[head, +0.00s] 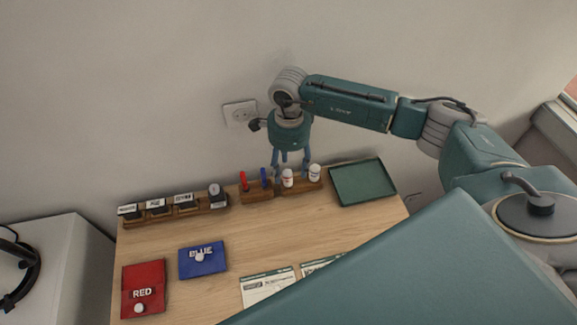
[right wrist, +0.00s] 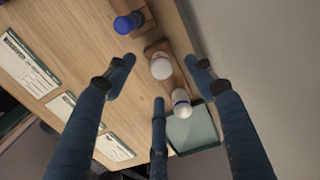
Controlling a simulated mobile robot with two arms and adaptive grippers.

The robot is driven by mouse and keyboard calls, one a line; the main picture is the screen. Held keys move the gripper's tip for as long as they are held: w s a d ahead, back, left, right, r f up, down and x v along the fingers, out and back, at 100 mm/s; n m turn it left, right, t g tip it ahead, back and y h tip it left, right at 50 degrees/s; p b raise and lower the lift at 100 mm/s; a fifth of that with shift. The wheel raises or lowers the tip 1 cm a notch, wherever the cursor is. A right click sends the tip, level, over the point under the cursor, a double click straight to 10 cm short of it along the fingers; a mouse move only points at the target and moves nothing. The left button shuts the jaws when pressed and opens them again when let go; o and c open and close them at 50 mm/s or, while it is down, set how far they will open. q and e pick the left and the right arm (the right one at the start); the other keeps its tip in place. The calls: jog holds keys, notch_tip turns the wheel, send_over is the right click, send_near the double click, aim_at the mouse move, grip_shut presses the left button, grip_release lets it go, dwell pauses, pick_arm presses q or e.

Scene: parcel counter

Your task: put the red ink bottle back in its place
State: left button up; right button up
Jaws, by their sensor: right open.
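Two small white bottles stand in the wooden rack (head: 301,187) at the back of the counter, a left one (head: 288,178) and a right one (head: 314,172). Both seem to have reddish marks in the head view, but their labels are too small to read, so I cannot tell which is the red ink bottle. My right gripper (head: 291,167) points down over this rack, open and empty. In the right wrist view its fingers (right wrist: 160,78) spread around the left bottle (right wrist: 161,67); the right bottle (right wrist: 181,100) is beside them. My left gripper is not in view.
Further left is a stamp rack (head: 175,212). A green tray (head: 362,183) lies right. Red (head: 132,281) and blue (head: 203,263) pads and printed cards (head: 268,290) lie in front. The wall is close behind.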

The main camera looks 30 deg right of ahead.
notch_tip(320, 180, up, 12)
jog(key=shift+f, duration=0.15)
